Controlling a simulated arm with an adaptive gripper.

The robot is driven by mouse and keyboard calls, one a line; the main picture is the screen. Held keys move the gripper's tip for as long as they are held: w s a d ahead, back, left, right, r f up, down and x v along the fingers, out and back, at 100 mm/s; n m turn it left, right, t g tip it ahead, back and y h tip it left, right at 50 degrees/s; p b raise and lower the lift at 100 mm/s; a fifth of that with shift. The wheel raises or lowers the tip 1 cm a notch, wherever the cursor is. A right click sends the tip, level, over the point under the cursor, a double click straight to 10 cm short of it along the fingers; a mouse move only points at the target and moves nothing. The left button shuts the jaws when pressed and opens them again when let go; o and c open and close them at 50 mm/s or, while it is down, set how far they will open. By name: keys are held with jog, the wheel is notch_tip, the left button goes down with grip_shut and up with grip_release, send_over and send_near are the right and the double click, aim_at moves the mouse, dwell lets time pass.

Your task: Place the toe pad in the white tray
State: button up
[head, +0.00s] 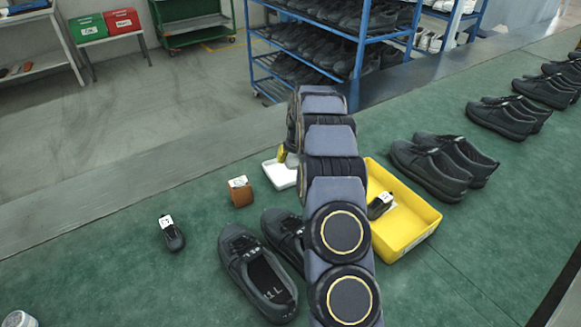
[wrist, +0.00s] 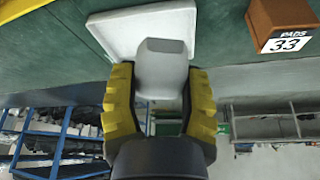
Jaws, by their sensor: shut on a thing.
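My gripper (wrist: 160,85), with yellow-padded fingers, is shut on a pale grey block-like piece, which I take to be the toe pad (wrist: 163,70). The white tray (wrist: 112,28) lies just beyond the held pad in the wrist view, and the pad overlaps its edge in the picture. I cannot tell the exact gap between pad and tray. In the head view the white tray (head: 281,176) is partly hidden by my arm. One yellow finger of my gripper (head: 282,153) shows just above the tray; the pad is not clearly visible there.
A brown box labelled PADS 33 (wrist: 285,22) stands beside the tray; it also shows in the head view (head: 240,192). A yellow bin (head: 407,232) with a dark tagged item is right of my arm. Black shoes (head: 257,272) and a small tagged black item (head: 172,234) lie nearer.

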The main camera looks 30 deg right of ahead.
jog(key=w+d+f, duration=0.1)
jog(key=f, duration=0.1)
jog(key=w+d+f, duration=0.1)
jog(key=w+f, duration=0.3)
jog(key=shift+d+f, duration=0.2)
jog(key=shift+d, duration=0.2)
jog(key=shift+f, duration=1.4)
jog(key=shift+f, duration=0.1)
jog(key=shift+f, duration=0.1)
jog(key=o, duration=0.8)
